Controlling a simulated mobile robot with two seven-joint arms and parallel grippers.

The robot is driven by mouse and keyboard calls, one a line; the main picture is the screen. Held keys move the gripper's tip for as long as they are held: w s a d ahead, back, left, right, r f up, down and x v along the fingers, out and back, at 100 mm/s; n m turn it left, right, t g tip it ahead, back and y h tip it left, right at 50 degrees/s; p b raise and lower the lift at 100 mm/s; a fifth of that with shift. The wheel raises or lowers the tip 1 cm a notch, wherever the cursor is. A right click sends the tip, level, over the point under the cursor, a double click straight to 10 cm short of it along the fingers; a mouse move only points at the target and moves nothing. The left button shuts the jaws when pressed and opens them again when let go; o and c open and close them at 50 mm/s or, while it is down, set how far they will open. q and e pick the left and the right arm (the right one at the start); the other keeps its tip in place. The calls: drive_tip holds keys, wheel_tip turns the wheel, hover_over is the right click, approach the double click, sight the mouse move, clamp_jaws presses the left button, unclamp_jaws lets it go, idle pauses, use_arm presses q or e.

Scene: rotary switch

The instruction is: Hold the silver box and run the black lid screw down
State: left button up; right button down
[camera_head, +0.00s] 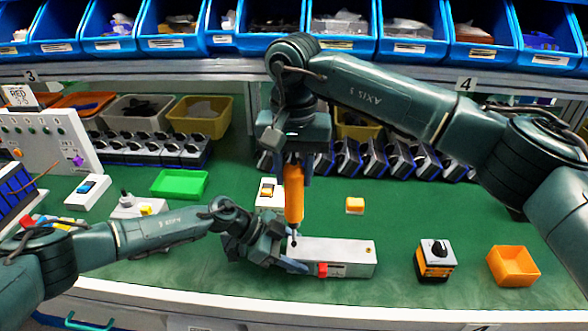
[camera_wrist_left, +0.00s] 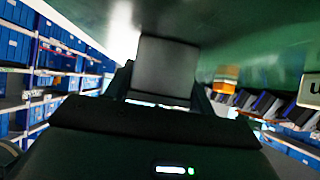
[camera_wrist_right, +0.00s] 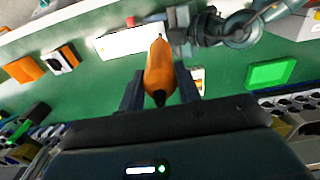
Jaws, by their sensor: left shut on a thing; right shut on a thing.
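The silver box (camera_head: 340,253) lies on the green bench, long side across the head view. My left gripper (camera_head: 287,262) is shut on its left end; in the left wrist view a grey face of the box (camera_wrist_left: 166,68) shows between the fingers. My right gripper (camera_head: 293,165) is shut on an orange screwdriver (camera_head: 294,195) held upright, tip down, over the box's left end. The black lid screw (camera_head: 294,240) is at the tip; whether they touch is unclear. In the right wrist view the screwdriver (camera_wrist_right: 160,72) points at the box (camera_wrist_right: 125,42).
A red part (camera_head: 322,270) is on the box's front. To the right stand an orange-and-black rotary switch (camera_head: 434,262) and an orange bin (camera_head: 513,266). A small orange block (camera_head: 355,205) and a green tray (camera_head: 179,184) lie behind. Blue bins line the shelf above.

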drive_tip(key=shift+f, duration=1)
idle(2.9)
drive_tip(key=shift+r, duration=2.3)
use_arm(q)
drive_tip(key=o, duration=1.5)
